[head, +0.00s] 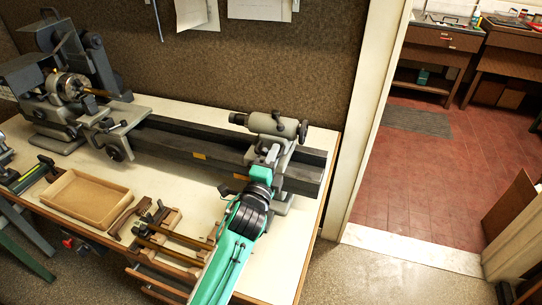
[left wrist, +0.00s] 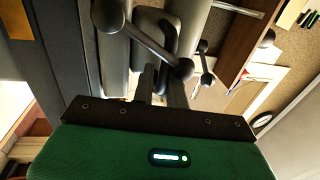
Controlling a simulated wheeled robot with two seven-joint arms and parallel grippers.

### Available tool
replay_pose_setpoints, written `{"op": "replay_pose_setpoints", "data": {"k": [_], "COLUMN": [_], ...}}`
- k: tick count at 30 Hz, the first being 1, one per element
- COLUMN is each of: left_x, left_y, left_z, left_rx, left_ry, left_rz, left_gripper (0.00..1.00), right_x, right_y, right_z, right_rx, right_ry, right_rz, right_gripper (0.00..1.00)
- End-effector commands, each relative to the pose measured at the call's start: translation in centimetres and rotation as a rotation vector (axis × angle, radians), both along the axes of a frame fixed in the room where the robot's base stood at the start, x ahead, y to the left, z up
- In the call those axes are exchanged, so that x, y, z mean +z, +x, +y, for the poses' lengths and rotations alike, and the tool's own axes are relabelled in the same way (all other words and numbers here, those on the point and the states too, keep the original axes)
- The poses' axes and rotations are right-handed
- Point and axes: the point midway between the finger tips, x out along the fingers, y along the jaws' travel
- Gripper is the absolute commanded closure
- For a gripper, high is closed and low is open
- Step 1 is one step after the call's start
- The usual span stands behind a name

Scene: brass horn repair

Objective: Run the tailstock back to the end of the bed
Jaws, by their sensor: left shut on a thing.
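The tailstock (head: 275,124), a grey casting with a round barrel and hand levers, sits upright on the dark lathe bed (head: 185,143), near the bed's right end. A short stretch of bare bed shows to its right. My left gripper (head: 272,155) reaches it from the front and is shut on the tailstock. In the left wrist view the fingers (left wrist: 164,82) meet the grey tailstock (left wrist: 188,22) close to a ball-ended lever (left wrist: 150,40). The exact gripped part is partly hidden. My right gripper is not in view.
The headstock and chuck (head: 67,87) stand at the bed's left end, with a carriage (head: 117,127) beside them. A wooden tray (head: 87,198) and racks with brass rods (head: 165,250) lie along the bench front. A doorway opens right of the bench.

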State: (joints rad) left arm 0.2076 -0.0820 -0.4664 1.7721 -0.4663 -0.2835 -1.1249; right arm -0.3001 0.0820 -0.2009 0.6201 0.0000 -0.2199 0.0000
Motion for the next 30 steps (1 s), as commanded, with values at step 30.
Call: {"op": "replay_pose_setpoints", "data": {"k": [30], "left_x": [-1.1], "left_y": [-5.0], "left_z": [1.8], "left_rx": [-0.002], "left_ry": [-0.001], "left_rz": [-0.005], "left_gripper": [0.75], "right_x": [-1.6], "right_y": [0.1], "right_z": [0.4], "right_rx": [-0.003], "right_ry": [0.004], "right_rz": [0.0], "right_gripper": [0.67]}}
